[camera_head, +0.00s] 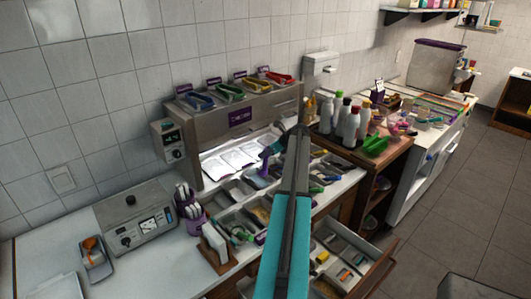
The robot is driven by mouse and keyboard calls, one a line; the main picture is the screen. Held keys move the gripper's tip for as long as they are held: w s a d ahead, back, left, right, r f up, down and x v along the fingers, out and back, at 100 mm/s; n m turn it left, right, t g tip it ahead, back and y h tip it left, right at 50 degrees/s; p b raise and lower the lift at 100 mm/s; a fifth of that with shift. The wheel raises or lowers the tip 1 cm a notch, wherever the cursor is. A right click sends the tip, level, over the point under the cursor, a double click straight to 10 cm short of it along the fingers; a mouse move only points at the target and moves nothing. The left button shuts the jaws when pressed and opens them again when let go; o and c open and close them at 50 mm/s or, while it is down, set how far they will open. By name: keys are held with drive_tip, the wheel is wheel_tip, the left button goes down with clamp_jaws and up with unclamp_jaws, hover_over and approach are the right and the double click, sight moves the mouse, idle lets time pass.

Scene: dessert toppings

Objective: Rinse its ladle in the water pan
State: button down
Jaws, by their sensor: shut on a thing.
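My arm, with teal and grey links, reaches up the middle from the bottom edge. My gripper (292,135) is at its far end, over the back of the topping counter. It is shut on a small bluish-purple utensil (270,150), which shows just left of the arm tip. Its shape is too small to confirm as a ladle, and the fingers are hard to make out. A shallow grey pan (97,269) on the left counter has an orange-topped utensil (90,243) in it. I cannot tell which pan holds water.
Topping bins (240,228) fill the counter left of my arm. A metal shelf unit (240,118) with coloured tongs stands behind. Several bottles (351,125) and a green scoop (376,145) stand right. An open drawer (350,260) juts out below. White counter at far left has bare room.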

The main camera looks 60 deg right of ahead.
sight(267, 165)
drive_tip(key=shift+f+b, duration=2.2)
drive_tip(key=shift+f, duration=1.7)
drive_tip(key=shift+w+d+p, duration=0.2)
drive_tip(key=shift+w+p, duration=0.15)
drive_tip(key=shift+w, duration=1.05)
drive_tip(key=shift+w+d+p, duration=0.15)
drive_tip(key=shift+w+p, duration=0.2)
drive_tip(key=shift+w, duration=1)
